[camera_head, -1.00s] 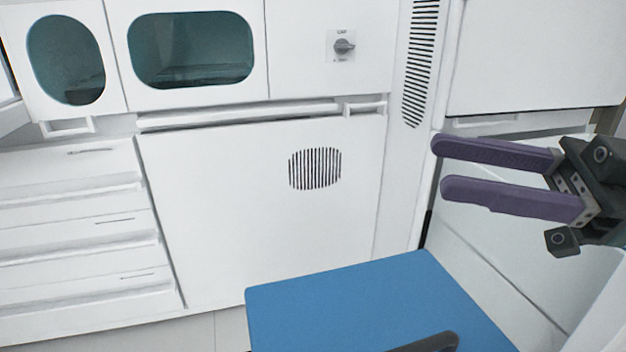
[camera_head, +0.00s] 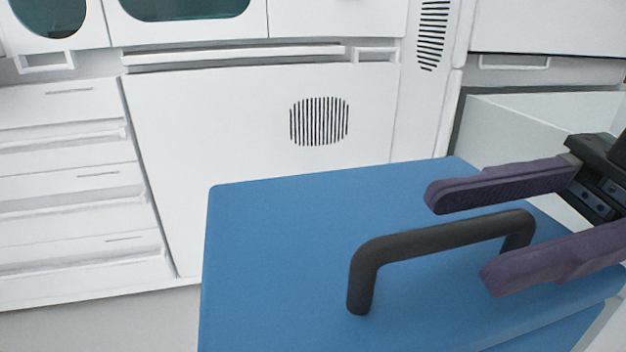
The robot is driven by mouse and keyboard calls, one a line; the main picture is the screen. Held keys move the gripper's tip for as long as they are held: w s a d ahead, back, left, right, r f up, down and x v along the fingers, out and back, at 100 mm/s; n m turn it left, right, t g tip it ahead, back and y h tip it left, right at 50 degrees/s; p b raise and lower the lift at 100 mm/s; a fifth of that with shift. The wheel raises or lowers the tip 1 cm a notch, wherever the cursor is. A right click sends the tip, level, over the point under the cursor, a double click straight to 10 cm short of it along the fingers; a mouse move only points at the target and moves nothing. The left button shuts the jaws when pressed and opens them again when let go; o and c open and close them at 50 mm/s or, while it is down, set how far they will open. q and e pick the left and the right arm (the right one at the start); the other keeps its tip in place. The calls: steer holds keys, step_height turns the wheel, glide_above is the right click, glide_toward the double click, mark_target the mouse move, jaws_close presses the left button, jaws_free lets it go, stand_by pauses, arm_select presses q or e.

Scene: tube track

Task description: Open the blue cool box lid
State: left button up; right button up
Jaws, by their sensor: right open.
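The blue cool box lid (camera_head: 290,230) fills the lower middle of the head view and lies flat and shut. A black bar handle (camera_head: 430,238) stands up from it. My right gripper (camera_head: 458,236) comes in from the right with two purple fingers spread apart, one on the far side and one on the near side of the handle's right part in the picture. The fingers look apart from the bar; their height over the lid is hard to tell. My left gripper is out of view. The front of the box is mostly cut off.
White cabinets with a round vent grille (camera_head: 319,121) stand behind the box. White drawers (camera_head: 75,190) are at the left. A white bin or counter (camera_head: 530,120) stands behind my right gripper. Grey floor (camera_head: 100,325) is free at the lower left.

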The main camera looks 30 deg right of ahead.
steer(key=shift+x, duration=0.85)
jaws_close()
stand_by(0.8)
